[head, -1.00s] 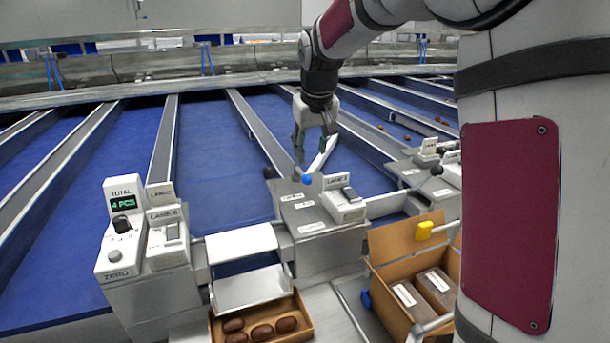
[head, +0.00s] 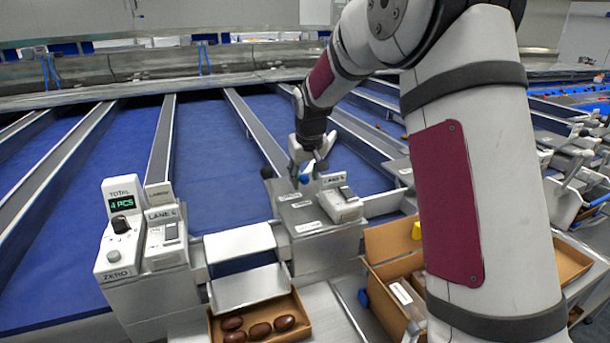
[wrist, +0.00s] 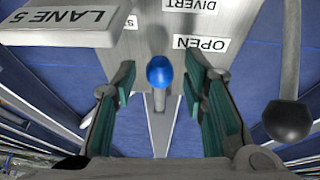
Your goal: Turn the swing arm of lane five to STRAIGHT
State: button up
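The lane five unit (head: 330,240) stands in the middle of the head view. Its LANE 5 plate (wrist: 62,22) is at the upper left of the wrist view. A blue knob (wrist: 160,72) sits at the unit's far edge, above a narrow grey bar (wrist: 160,125); the knob also shows in the head view (head: 304,179). Labels reading OPEN (wrist: 201,44) and DIVERT lie beyond it, with another label partly hidden. My gripper (wrist: 162,78) is open, with its green-padded fingers on either side of the knob and a gap on both sides. In the head view my gripper (head: 307,170) hides most of the swing arm.
A black-knobbed lever (wrist: 289,122) stands close to the right finger in the wrist view. The lane six unit (head: 165,240) is on the left. A carton of dates (head: 297,325) and an open box (head: 385,245) are in front. Blue lanes run behind.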

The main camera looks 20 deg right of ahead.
grip_shut()
jog(key=shift+d, duration=0.1)
jog(key=shift+w+d+r+n+y+p, duration=0.1)
jog(key=shift+d+n+y+p, duration=0.75)
jog(key=shift+d+n, duration=0.75)
jog(key=d+n, duration=0.1)
jog(key=w+n+y, duration=0.1)
jog(key=n, duration=0.1)
jog(key=shift+d, duration=0.35)
jog(key=shift+w+d+n+y, duration=0.25)
jog(key=shift+w+d+n, duration=0.2)
jog(key=shift+n, duration=0.45)
jog(key=shift+d, duration=0.1)
jog(key=shift+o, duration=0.3)
grip_release()
